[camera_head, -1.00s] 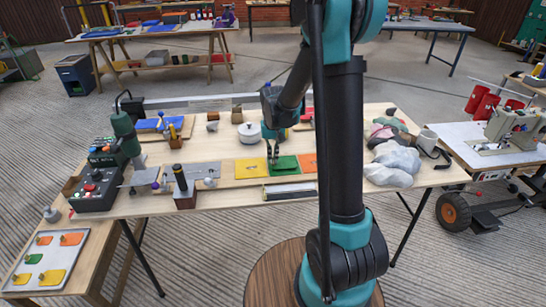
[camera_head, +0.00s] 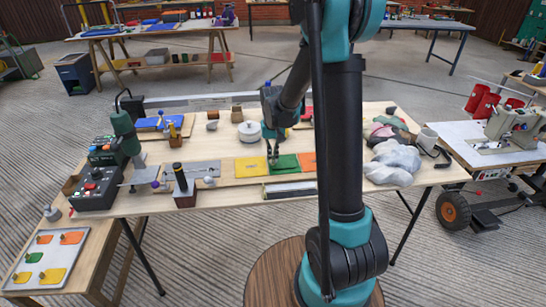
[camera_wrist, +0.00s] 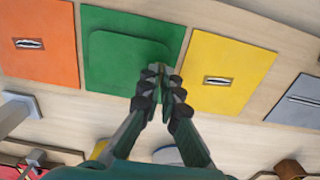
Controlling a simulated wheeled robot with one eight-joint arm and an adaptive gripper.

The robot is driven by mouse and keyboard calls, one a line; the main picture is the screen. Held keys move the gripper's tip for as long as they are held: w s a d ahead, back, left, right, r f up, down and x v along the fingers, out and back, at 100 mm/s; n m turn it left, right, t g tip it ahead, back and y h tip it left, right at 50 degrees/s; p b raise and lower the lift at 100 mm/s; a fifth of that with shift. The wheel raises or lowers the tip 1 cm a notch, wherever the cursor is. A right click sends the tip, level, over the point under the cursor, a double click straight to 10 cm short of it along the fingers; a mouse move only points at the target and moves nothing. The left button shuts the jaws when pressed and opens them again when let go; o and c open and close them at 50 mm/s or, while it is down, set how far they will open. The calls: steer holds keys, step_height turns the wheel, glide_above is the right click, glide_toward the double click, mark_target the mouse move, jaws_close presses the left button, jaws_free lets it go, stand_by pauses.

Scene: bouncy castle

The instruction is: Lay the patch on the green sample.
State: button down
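The green sample (camera_head: 291,169) lies flat on the table between the yellow sample (camera_head: 248,168) and the orange sample (camera_head: 308,162). In the wrist view, a smaller green patch with rounded corners (camera_wrist: 122,55) lies over the middle of the green sample (camera_wrist: 112,19), within its outline; any slit beneath is hidden. My gripper (camera_head: 273,159) points down at the patch's edge nearest the yellow sample. In the wrist view its fingertips (camera_wrist: 163,76) are close together at the patch's edge, seemingly around its small tab, which they mostly hide.
A tray (camera_head: 42,272) of orange, yellow and green patches lies on the lower left bench. A white round pot (camera_head: 249,133) stands behind the samples. A grey cloth heap (camera_head: 394,164) is at the right. A post on a wooden block (camera_head: 184,190) stands at left.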

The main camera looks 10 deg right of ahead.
stand_by(0.4)
steer(key=c, duration=1)
jaws_free()
steer(key=shift+r, duration=3.95)
steer(key=shift+s+d, duration=0.1)
steer(key=s+d+f+t, duration=0.2)
steer(key=s+d, duration=0.2)
steer(key=s, duration=0.7)
steer(key=s+d+f+t, duration=0.2)
steer(key=s+d, duration=0.2)
steer(key=s, duration=0.6)
steer(key=shift+s+f, duration=0.4)
